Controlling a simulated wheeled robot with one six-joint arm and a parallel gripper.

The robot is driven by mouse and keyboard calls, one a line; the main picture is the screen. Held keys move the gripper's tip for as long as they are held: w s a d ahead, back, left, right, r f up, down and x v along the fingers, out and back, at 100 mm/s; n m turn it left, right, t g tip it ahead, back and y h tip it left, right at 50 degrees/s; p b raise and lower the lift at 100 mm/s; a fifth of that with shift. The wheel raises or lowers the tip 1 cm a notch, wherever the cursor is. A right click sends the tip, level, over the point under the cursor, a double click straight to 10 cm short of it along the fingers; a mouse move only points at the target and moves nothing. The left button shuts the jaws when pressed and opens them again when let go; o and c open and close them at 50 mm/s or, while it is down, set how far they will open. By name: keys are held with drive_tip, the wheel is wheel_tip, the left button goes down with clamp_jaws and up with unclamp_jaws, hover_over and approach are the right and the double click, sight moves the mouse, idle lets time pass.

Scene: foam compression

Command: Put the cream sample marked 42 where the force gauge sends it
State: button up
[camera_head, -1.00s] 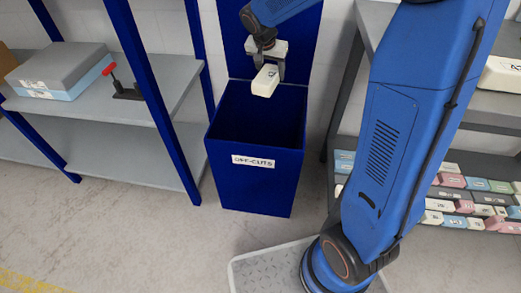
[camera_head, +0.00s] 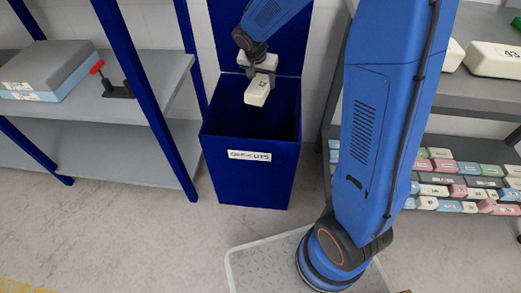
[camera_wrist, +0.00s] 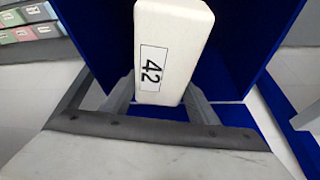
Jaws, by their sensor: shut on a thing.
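The cream sample (camera_head: 257,92) is a pale block held in my gripper (camera_head: 257,82) over the open top of the blue bin. In the wrist view the cream sample (camera_wrist: 172,40) shows a label reading 42, and my gripper (camera_wrist: 158,100) has its fingers on either side of it. The blue bin (camera_head: 245,178) carries a label reading OFF-CUTS. Its inside looks dark and its floor is hidden in the head view. No force gauge can be made out.
A shelf (camera_head: 120,115) at left bears grey and blue foam slabs (camera_head: 45,70) and a red-handled clamp (camera_head: 115,85). A rack at right bears a cream block marked 43 (camera_head: 495,60) and rows of small coloured blocks (camera_head: 450,185). A grey tray (camera_head: 262,265) lies on the floor.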

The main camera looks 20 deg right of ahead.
drive_tip(key=o, duration=1.2)
drive_tip(key=v, duration=1.7)
drive_tip(key=shift+s+r, duration=0.15)
drive_tip(key=shift+r, duration=0.05)
drive_tip(key=shift+s, duration=0.1)
